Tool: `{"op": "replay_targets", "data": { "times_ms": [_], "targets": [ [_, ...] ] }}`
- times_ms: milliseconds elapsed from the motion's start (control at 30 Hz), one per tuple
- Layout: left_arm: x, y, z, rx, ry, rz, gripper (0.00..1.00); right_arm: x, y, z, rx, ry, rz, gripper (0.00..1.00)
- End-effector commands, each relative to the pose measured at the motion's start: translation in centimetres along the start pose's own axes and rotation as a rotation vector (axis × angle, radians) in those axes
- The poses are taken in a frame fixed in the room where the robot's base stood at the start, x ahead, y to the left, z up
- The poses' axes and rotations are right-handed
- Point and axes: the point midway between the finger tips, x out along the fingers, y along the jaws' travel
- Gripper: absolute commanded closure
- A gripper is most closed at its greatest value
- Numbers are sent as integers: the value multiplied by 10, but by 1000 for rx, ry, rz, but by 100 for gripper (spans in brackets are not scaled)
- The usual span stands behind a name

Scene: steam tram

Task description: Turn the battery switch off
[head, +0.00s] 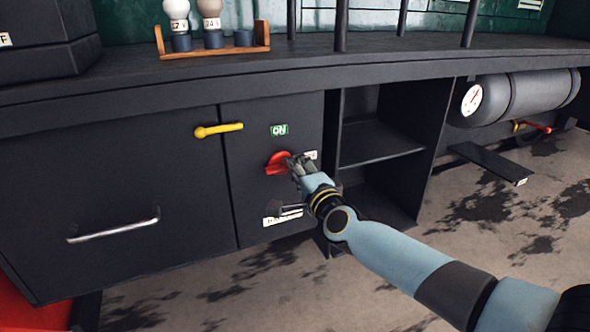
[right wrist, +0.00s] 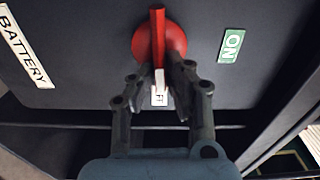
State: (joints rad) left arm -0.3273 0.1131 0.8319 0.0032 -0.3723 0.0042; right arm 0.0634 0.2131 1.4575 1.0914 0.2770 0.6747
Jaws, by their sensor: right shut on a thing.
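The battery switch (head: 278,163) is a red round knob with a raised bar, on a dark cabinet door. A green ON label (head: 279,130) is above it, and a white label (head: 311,155) to its right is partly covered by my right gripper (head: 296,164). In the right wrist view, the switch (right wrist: 158,42) has its bar between the two fingers of my right gripper (right wrist: 160,88), which is shut on it. The bar lies across the door, with one end toward the partly hidden white label (right wrist: 158,98) and not toward ON. My left gripper is out of view.
A BATTERY label (right wrist: 24,48) is on the same door. A yellow handle (head: 218,130) is up and left of the switch, and a drawer with a metal handle (head: 113,225) is further left. Open shelves (head: 380,150) and a grey tank (head: 520,97) are to the right.

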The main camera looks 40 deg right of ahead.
Motion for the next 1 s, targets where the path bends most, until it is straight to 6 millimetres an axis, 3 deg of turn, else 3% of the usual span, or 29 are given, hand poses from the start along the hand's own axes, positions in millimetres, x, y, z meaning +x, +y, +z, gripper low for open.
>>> {"op": "replay_targets", "data": {
  "times_ms": [667, 700, 833, 1000],
  "targets": [
    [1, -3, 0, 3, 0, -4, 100, -1, 3, 0, 58, -1, 5, 100],
    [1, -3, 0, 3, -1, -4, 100, -1, 3, 0, 58, -1, 5, 82],
    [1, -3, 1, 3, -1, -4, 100, -1, 3, 0, 57, 0, 4, 64],
    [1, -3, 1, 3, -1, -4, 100, 0, 2, 0, 56, 0, 2, 64]
  ]
}}
